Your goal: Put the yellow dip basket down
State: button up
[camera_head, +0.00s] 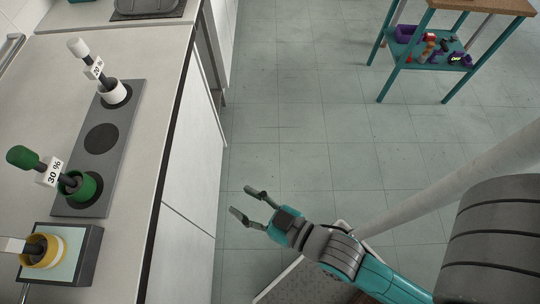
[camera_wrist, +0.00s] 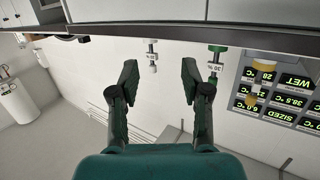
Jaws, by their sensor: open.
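The yellow dip basket (camera_head: 56,252) sits on a pale-topped dark block at the front left of the counter. Its handle points left, and a white part of it reaches the picture's edge. My gripper (camera_head: 248,202) is open and empty, out over the floor to the right of the counter and well apart from the basket. In the wrist view my two fingers (camera_wrist: 157,82) are spread with nothing between them. A yellow thing, likely the basket, shows small at the right there (camera_wrist: 264,70), in front of a display panel.
A grey strip (camera_head: 119,115) on the counter bears a white basket (camera_head: 113,92), an empty dark round spot (camera_head: 101,139) and a green basket tagged 30 % (camera_head: 84,186). The display panel (camera_wrist: 290,90) reads WET and SIZED.

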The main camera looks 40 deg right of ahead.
jog(key=s+d+m+h, duration=0.1)
jog(key=s+d+h, duration=0.1)
jog(key=s+d, duration=0.2)
jog(key=s+d+f+m+h, duration=0.1)
jog(key=s+d+m+h, duration=0.1)
jog(key=s, duration=0.9)
jog(key=d+h, duration=0.1)
jog(key=d, duration=0.1)
jog(key=shift+s+d+f, duration=0.3)
jog(key=shift+d, duration=0.1)
jog(key=shift+a, duration=0.1)
